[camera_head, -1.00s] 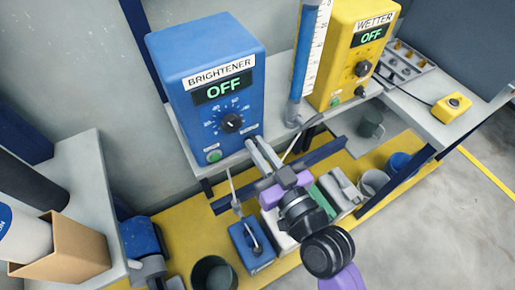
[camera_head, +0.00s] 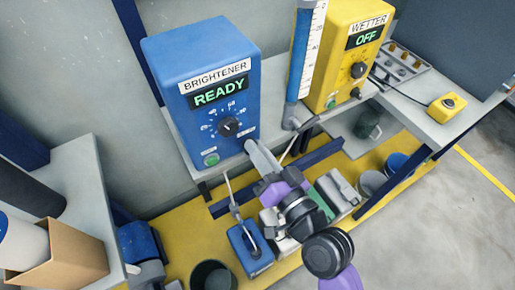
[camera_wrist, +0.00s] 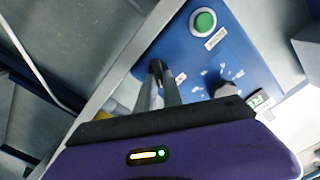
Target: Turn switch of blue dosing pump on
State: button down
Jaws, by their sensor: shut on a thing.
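The blue dosing pump (camera_head: 165,60), labelled BRIGHTENER, stands on a grey shelf. Its display (camera_head: 220,93) reads READY in green. A black dial (camera_head: 229,126) sits below the display and a green button (camera_head: 211,159) at the lower left of the front. My gripper (camera_head: 250,147) reaches the lower right corner of that front, with its fingers shut on the pump's switch, which they hide. In the wrist view, the gripper (camera_wrist: 158,72) has its fingertips against the blue front (camera_wrist: 185,50), near the dial (camera_wrist: 224,88) and the green button (camera_wrist: 203,22).
A yellow pump (camera_head: 340,55), labelled WETTER and reading OFF, stands to the right behind a clear tube (camera_head: 303,55) of blue liquid. A yellow switch box (camera_head: 447,108) lies on the right shelf. A cardboard box (camera_head: 58,250) sits at the lower left.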

jog(key=shift+f, duration=0.1)
jog(key=c, duration=1.5)
grip_release()
jog(key=b+v, duration=0.1)
jog(key=v, duration=0.7)
jog(key=shift+w+b, duration=0.1)
jog(key=shift+b, duration=0.2)
